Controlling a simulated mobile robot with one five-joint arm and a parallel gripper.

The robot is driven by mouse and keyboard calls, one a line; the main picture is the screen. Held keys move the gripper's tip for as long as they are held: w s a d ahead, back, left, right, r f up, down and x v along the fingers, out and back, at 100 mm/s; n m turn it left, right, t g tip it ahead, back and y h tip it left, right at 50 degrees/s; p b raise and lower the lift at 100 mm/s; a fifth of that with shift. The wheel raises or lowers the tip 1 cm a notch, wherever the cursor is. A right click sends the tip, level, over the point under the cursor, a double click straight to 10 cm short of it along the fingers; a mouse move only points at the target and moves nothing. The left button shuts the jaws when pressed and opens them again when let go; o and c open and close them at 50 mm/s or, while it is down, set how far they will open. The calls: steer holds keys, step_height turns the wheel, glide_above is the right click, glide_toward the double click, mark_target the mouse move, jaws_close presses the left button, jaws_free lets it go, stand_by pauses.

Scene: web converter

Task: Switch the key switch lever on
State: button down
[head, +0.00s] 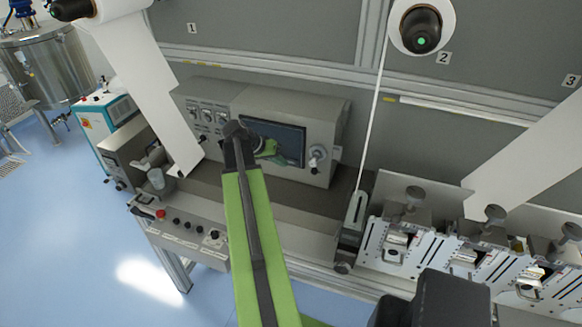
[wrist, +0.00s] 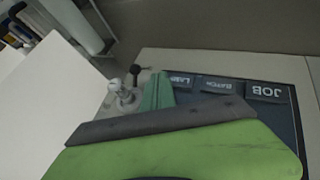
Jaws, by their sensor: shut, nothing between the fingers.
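A metal switch (head: 318,155) sits on the grey console face just right of its dark screen (head: 290,140). In the wrist view the switch (wrist: 122,96) shows a round metal body, with a small black-knobbed lever (wrist: 136,70) beside it. I take this to be the key switch; its on or off marks are too small to read. My gripper (head: 268,147) is in front of the screen, left of the switch. In the wrist view my gripper (wrist: 158,92) is shut and empty, with its green tip close to the switch. I cannot tell whether they touch.
A lower panel (head: 180,228) with a red button (head: 160,214) and several black knobs juts out at the front left. A slitting unit (head: 430,240) stands at the right. A white web (head: 150,85) hangs left of the console.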

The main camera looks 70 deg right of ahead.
steer(key=s+d+f+b, duration=0.4)
steer(key=s+d+f, duration=0.1)
steer(key=s+f, duration=0.1)
steer(key=shift+s+d+b, duration=0.15)
steer(key=shift+s+b, duration=0.25)
steer(key=shift+s, duration=0.1)
